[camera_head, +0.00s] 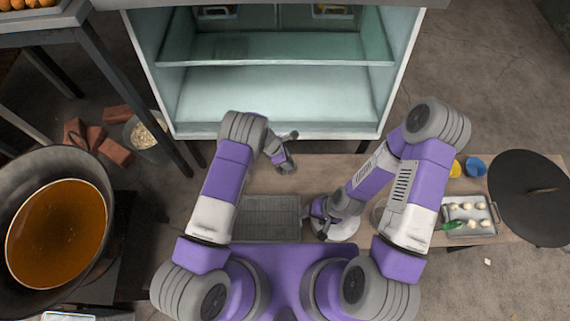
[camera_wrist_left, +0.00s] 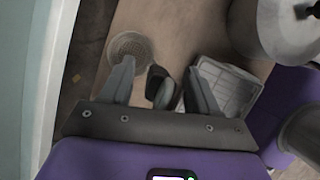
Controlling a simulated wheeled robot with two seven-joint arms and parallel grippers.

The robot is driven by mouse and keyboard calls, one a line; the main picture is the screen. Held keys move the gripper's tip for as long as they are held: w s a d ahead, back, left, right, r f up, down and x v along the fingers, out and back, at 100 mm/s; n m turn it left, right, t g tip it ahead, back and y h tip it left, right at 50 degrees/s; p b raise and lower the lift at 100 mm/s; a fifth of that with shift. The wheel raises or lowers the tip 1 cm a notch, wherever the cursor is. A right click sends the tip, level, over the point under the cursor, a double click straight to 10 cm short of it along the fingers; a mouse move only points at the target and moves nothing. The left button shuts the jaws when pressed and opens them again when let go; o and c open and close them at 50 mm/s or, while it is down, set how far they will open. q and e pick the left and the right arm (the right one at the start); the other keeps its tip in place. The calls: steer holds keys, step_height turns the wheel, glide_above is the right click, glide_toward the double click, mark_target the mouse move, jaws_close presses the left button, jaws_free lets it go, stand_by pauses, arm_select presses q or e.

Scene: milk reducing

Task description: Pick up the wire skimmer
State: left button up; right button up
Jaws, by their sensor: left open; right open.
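In the left wrist view, the wire skimmer's round perforated head (camera_wrist_left: 130,48) lies on the wooden table beyond the fingers. A dark, handle-like piece (camera_wrist_left: 156,82) shows between the fingers. My left gripper (camera_wrist_left: 160,85) is open, with one finger on each side of that piece; contact cannot be told. In the head view, my left gripper (camera_head: 284,160) is over the table near the cabinet front, and the skimmer is not clearly visible. My right gripper (camera_head: 320,211) is open, low beside a white round object (camera_head: 340,232), partly hidden by its arm.
A grey rack-like tray (camera_head: 265,218) lies on the table (camera_head: 335,170). An open cabinet (camera_head: 270,105) stands ahead. At right are a tray of white pieces (camera_head: 450,210), yellow and blue bowls (camera_head: 475,166) and a dark lid (camera_head: 520,208). A large pan (camera_head: 22,180) stands left.

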arm_select(q)
jaws_close()
